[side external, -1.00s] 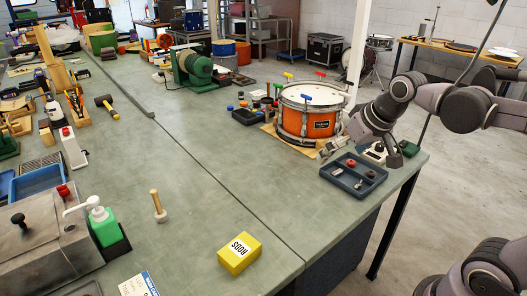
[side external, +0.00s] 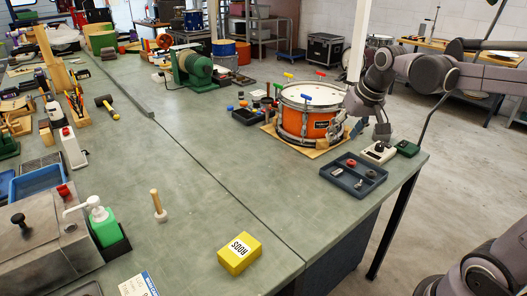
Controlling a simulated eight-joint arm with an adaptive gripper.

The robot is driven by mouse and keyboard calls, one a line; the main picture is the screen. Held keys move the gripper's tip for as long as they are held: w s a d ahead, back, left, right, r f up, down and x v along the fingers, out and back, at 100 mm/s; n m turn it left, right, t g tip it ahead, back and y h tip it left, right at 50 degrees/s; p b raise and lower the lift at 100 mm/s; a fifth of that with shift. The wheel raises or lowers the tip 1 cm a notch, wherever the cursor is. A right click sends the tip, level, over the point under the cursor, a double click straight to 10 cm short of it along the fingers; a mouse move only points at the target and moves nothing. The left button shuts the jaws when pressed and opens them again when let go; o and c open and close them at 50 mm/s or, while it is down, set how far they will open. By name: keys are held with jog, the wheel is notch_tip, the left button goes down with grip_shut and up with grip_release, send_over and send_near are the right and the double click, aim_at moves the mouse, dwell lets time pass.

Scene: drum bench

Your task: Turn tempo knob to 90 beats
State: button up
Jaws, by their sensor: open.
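A small cream-white box (side external: 379,152) with a dark knob (side external: 380,146) on top sits near the right edge of the bench. It looks like the tempo device, but its scale marks are too small to read. My gripper (side external: 361,129) is open and empty, above and behind the box, beside the orange drum. Its fingers point down and are apart from the knob.
The orange snare drum (side external: 304,124) stands on a wooden board just left of my gripper. A dark tray (side external: 350,184) with small parts lies in front of the box. A green case (side external: 407,149) is right of it. The bench middle is clear (side external: 200,190).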

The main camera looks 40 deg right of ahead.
jog(key=w+d+m+g, duration=0.1)
jog(key=w+d+m, duration=0.25)
jog(key=d, duration=0.55)
jog(key=m+g+y, duration=0.1)
jog(key=m+g, duration=0.2)
jog(key=m, duration=0.3)
send_near(381, 145)
jog(key=f, duration=0.8)
jog(key=shift+w+f, duration=0.2)
jog(key=shift+f, duration=0.15)
jog(key=c, duration=1.1)
